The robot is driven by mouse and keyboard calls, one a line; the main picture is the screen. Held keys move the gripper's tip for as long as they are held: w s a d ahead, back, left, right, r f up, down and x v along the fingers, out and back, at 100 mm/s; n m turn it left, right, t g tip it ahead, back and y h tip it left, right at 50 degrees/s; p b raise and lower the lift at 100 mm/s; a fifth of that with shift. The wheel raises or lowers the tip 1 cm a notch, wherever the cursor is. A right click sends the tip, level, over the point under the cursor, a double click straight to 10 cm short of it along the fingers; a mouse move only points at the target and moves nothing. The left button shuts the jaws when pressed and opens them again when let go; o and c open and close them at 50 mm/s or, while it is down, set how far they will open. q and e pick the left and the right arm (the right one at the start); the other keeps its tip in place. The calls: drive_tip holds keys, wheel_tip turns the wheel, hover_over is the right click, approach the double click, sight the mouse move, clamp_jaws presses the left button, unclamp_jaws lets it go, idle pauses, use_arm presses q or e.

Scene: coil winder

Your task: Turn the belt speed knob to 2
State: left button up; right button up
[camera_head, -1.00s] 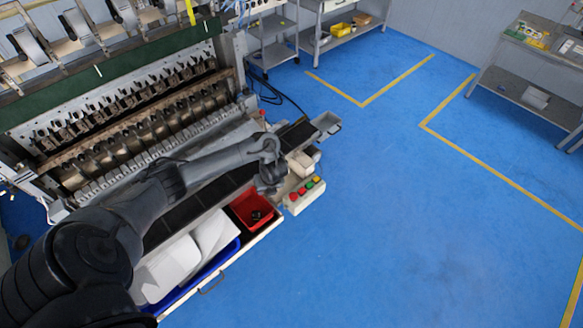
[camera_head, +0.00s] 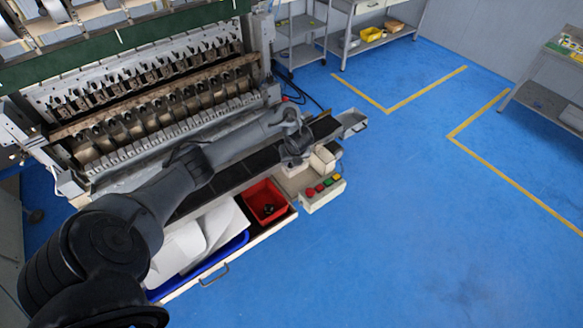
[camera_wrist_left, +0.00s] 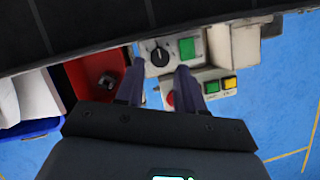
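The black knob (camera_wrist_left: 158,55) sits on a pale control panel (camera_wrist_left: 161,69) beside a green square button (camera_wrist_left: 187,47) in the left wrist view. A white line marks the knob, but the scale figures are too small to read. My left gripper (camera_wrist_left: 158,84) is open and empty, one finger on each side just below the knob in the picture; I see no contact. In the head view my left gripper (camera_head: 294,155) is over the belt end by the panel, and the knob is hidden there. My right gripper is not in view.
A button box (camera_head: 322,192) with red, green and yellow buttons is beside the panel. A red bin (camera_head: 283,198) and a blue tray (camera_head: 228,256) with white sheets lie left of it. The dark belt (camera_head: 240,172) runs along the machine. Blue floor at right is open.

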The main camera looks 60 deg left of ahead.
use_arm(q)
drive_tip(key=shift+b+x, duration=0.45)
drive_tip(key=shift+x, duration=1.3)
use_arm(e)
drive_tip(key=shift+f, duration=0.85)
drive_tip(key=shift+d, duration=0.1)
